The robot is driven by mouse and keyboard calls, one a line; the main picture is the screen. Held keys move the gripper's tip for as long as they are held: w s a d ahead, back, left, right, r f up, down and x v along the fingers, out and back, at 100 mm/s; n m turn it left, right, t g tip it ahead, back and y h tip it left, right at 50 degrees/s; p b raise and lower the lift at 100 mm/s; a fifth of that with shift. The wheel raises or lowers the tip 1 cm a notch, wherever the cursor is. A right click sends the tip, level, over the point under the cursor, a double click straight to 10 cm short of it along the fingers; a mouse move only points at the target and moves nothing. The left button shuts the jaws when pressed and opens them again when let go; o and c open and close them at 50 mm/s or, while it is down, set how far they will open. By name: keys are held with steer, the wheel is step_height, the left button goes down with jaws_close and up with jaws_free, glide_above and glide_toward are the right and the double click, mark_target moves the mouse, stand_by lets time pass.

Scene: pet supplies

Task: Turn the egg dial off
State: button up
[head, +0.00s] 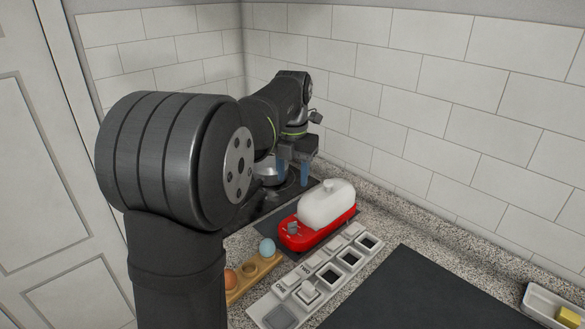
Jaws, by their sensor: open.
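A red egg cooker (317,233) with a white domed lid (327,204) stands on the counter right of my arm. A small grey dial (292,228) sits on the near left end of its red base. The dial's exact setting is too small to read. My gripper (292,173) is open, with two blue fingertips pointing down. In the picture it is above and behind the cooker's left end, apart from the dial. Nothing shows between the fingers.
A wooden egg holder (247,281) with a blue egg (267,247) and a brown egg (230,280) is in front. A white strip (265,310) of square compartments lies nearby. A dark mat (405,295) is clear. A white dish (541,301) holds a yellow block. Tiled walls stand behind.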

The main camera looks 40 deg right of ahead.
steer(key=shift+r, duration=0.75)
